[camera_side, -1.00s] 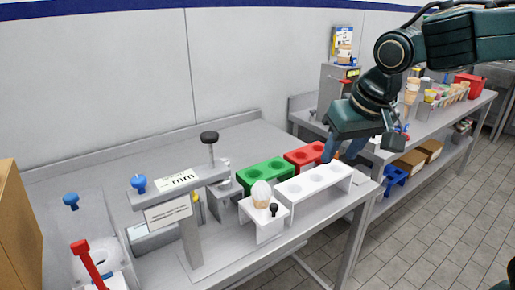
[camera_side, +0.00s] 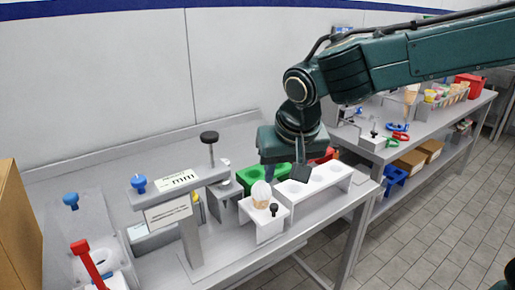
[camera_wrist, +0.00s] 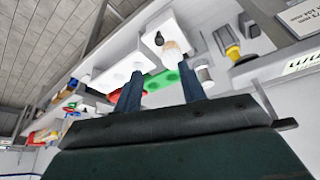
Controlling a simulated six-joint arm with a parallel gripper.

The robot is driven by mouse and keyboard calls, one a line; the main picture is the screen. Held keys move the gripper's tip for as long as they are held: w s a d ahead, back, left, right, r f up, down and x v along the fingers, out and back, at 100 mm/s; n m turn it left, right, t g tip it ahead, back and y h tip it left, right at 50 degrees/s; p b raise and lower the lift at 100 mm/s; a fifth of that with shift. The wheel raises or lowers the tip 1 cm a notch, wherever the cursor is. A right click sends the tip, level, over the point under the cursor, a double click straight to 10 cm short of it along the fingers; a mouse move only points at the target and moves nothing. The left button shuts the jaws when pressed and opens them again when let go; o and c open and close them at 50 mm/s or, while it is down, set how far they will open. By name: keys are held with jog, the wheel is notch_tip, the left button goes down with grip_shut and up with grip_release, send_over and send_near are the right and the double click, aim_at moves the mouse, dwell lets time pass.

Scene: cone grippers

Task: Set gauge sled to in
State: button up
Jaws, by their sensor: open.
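The white sled block (camera_side: 258,230) stands near the front edge of the grey bench, just right of the gauge stand (camera_side: 190,230). It has a small black knob (camera_side: 274,209) and carries a cone with a pale ball on top (camera_side: 261,195). The wrist view also shows the black knob (camera_wrist: 159,38) and the cone (camera_wrist: 172,47). My gripper (camera_side: 286,177) is open and empty, above and behind the white rack, right of the sled and apart from it. Its two blue fingers (camera_wrist: 160,90) show apart in the wrist view. Part of the sled is hidden behind the cone.
A white rack with holes (camera_side: 330,178) stands right of the sled. A green rack (camera_side: 245,176) and a partly hidden red rack lie behind. A red handle (camera_side: 85,255) is at the front left.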

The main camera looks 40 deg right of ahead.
aim_at(274, 205)
jog(key=x, duration=1.3)
grip_shut()
